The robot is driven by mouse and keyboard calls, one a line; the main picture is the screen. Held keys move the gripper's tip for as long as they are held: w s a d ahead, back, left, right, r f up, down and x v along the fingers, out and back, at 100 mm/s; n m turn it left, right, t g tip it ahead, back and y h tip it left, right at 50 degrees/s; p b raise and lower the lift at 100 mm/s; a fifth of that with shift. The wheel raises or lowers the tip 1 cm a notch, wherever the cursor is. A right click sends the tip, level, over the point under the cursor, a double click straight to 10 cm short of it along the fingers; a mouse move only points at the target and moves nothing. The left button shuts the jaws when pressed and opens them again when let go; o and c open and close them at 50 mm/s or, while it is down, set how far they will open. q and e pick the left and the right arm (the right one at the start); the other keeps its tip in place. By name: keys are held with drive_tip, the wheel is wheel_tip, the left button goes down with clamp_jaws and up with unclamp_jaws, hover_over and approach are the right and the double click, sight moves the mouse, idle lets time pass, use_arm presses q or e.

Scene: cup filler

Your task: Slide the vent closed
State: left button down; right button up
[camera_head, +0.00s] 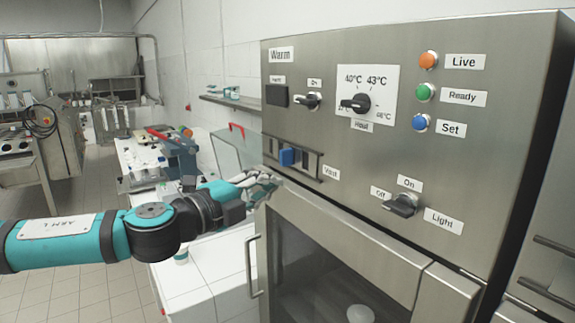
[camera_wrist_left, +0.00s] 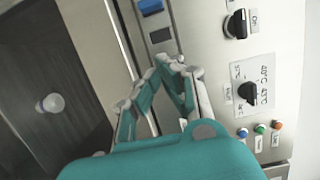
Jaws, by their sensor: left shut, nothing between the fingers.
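The vent (camera_head: 309,163) is a horizontal slot with a metal frame on the front of the steel machine, beside a "Vent" label. Its blue slider knob (camera_head: 287,157) sits between dark parts of the slot, left of the slot's middle. My left gripper (camera_head: 272,181) is just below and left of the knob, shut and empty, apart from it as far as I can tell. In the left wrist view the blue knob (camera_wrist_left: 151,6) is at the top edge, beyond the closed fingertips (camera_wrist_left: 170,62). My right gripper is not in view.
Above the vent are a black switch (camera_head: 308,100) and a heat dial (camera_head: 355,103). The light switch (camera_head: 401,205) is to the right. Below is a glass door (camera_head: 330,255) with a handle (camera_head: 252,266). A clear panel (camera_head: 232,150) stands left of the machine.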

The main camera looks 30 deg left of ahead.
sight(282, 162)
use_arm(q)
drive_tip(key=w+p, duration=0.2)
drive_tip(key=w, duration=0.1)
drive_tip(key=w+d+p, duration=0.1)
drive_tip(key=w+p, duration=0.1)
drive_tip(key=w, duration=0.1)
drive_tip(key=w+p, duration=0.2)
drive_tip(key=w, duration=0.1)
drive_tip(key=shift+w+d+r+p, duration=0.2)
drive_tip(key=shift+d+r+p, duration=0.05)
drive_tip(key=shift+p, duration=0.1)
drive_tip(key=shift+w+a+f, duration=0.15)
drive_tip(key=shift+w+a, duration=0.15)
drive_tip(key=shift+a, duration=0.35)
drive_tip(key=shift+w+a+f, duration=0.1)
drive_tip(key=shift+w+a, duration=0.15)
drive_tip(key=shift+a, duration=1.1)
drive_tip(key=shift+w, duration=0.1)
drive_tip(key=shift+d, duration=0.1)
drive_tip(key=shift+w+a+p, duration=0.15)
drive_tip(key=shift+w+a, duration=0.2)
drive_tip(key=shift+a, duration=0.4)
drive_tip(key=shift+w+a+p, duration=0.15)
drive_tip(key=shift+w+a, duration=0.15)
drive_tip(key=shift+a, duration=0.45)
